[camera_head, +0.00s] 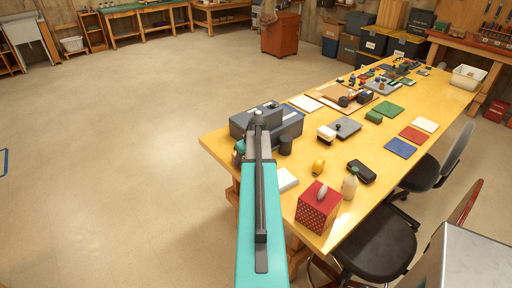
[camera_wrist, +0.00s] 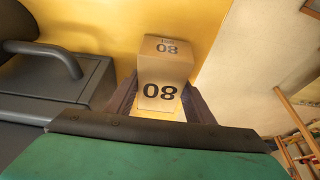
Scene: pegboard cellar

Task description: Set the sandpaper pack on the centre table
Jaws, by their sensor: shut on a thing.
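The sandpaper pack (camera_wrist: 165,68), a tan block with dark "80" marks that read upside down, sits between the fingers of my gripper (camera_wrist: 158,100) in the wrist view. My gripper is shut on it. Behind it is the yellow top of the long table (camera_wrist: 120,20), close to the table's edge. I cannot tell whether the pack touches the tabletop. In the head view my arm reaches over the near left end of the table (camera_head: 223,143) and hides the gripper tips and the pack.
A grey toolbox (camera_wrist: 55,75) with a handle stands just left of the pack in the wrist view. In the head view, a red dotted box (camera_head: 313,212), a yellow item (camera_head: 318,166) and a black case (camera_head: 361,172) stand nearby. Black chairs (camera_head: 378,243) line the right side.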

